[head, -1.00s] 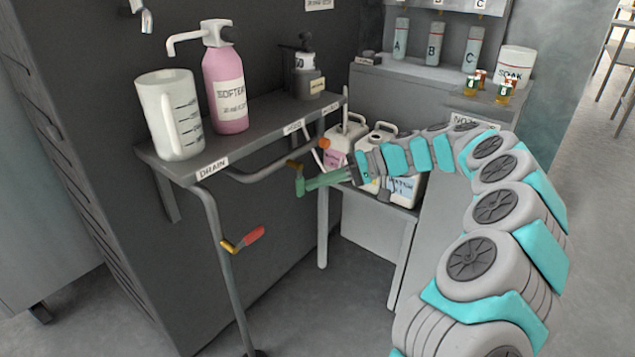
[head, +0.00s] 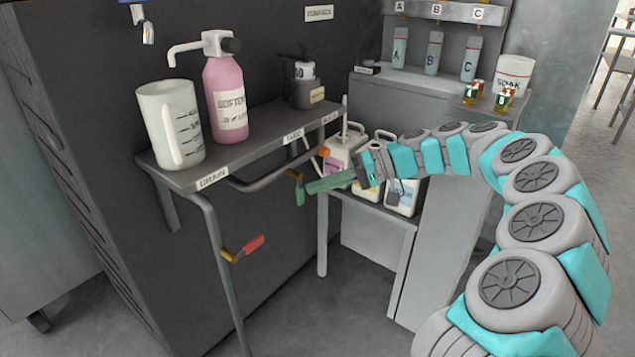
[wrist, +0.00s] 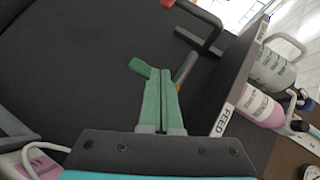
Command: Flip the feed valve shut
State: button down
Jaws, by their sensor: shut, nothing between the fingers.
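The feed valve has a green handle (head: 300,195) hanging down from a yellow body (head: 295,174) under the shelf edge. In the wrist view the green handle (wrist: 138,67) lies just beyond my fingertips and left of them. A bit of the yellow body (wrist: 178,87) shows to their right, and the FEED label (wrist: 222,120) is on the shelf edge. My gripper (head: 312,188) reaches in from the right with its green fingers together and empty. Its tips (wrist: 155,72) are at or very near the handle; I cannot tell whether they touch. The fingers partly hide the valve.
A red-handled valve (head: 253,245) sits on the drain pipe to the left, and an orange handle (head: 323,151) is behind. The shelf above holds a jug (head: 168,125) and a pink bottle (head: 226,95). White canisters (head: 345,150) stand behind my wrist. Open floor lies below.

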jog(key=s+d+r, duration=0.1)
jog(key=s+d, duration=0.1)
jog(key=s, duration=1)
jog(key=shift+s+r, duration=0.15)
jog(key=shift+s, duration=0.15)
jog(key=s+a+f+g+h+p, duration=0.1)
jog(key=s+a+h+p, duration=0.1)
jog(key=s+h, duration=0.35)
jog(key=s+a+g+h+p, duration=0.1)
jog(key=s+a+h+p, duration=0.1)
jog(key=s, duration=0.7)
jog(key=s+d+f+m+h+p, duration=0.2)
jog(key=s+d+h, duration=0.4)
jog(key=s+d, duration=0.5)
jog(key=shift+s+d+f+m+h+p, duration=0.2)
jog(key=shift+s+f+m+h+p, duration=0.25)
jog(key=shift+f+m, duration=0.45)
